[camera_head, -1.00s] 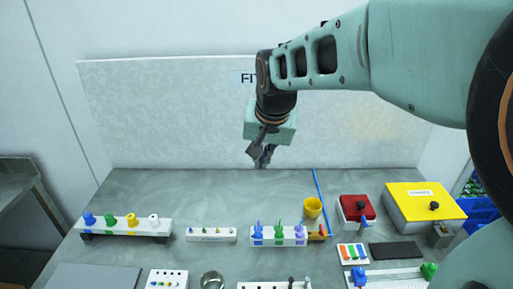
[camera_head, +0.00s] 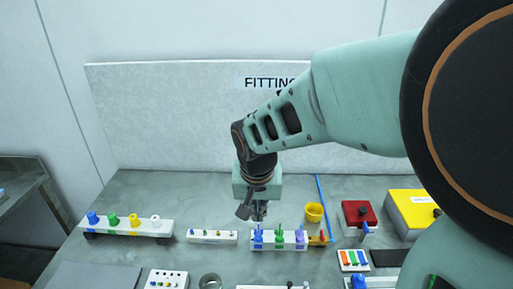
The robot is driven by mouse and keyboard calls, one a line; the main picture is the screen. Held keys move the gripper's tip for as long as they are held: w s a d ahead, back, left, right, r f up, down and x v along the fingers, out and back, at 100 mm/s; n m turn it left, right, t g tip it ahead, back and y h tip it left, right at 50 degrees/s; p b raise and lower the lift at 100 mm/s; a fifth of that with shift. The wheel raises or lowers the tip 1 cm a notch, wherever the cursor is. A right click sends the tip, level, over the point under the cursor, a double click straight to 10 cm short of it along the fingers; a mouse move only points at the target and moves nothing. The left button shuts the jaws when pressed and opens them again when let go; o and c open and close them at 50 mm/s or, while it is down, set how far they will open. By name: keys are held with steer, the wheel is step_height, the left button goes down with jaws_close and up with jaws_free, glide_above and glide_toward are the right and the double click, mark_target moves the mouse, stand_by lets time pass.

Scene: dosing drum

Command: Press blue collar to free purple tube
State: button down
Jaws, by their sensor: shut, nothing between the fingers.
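A white block (camera_head: 268,247) at mid-table holds blue, green and purple fittings in a row. The blue fitting (camera_head: 258,235) is at its left, the green fitting (camera_head: 279,238) in the middle and the purple fitting (camera_head: 299,240) at its right. The collar and tube details are too small to tell apart. My gripper (camera_head: 259,215) points down, shut and empty, just above or behind the blue fitting. Whether it touches the fitting cannot be told.
A yellow cup (camera_head: 314,212) and a thin blue rod (camera_head: 322,205) are to the right. A red box (camera_head: 358,217) and a yellow box (camera_head: 413,210) stand farther right. A white rack (camera_head: 126,227) with coloured fittings is at left, and a small white block (camera_head: 211,237) is nearer.

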glide_above(258, 241)
steer(key=f, duration=0.9)
steer(key=shift+s, duration=0.25)
steer(key=shift+f, duration=0.75)
steer(key=shift+f+b, duration=0.85)
steer(key=shift+b, duration=0.05)
steer(key=shift+s, duration=0.1)
steer(key=shift+r, duration=0.1)
step_height(258, 241, up, 5)
steer(key=p, duration=0.3)
steer(key=shift+p, duration=0.35)
steer(key=v, duration=0.9)
steer(key=shift+b, duration=0.35)
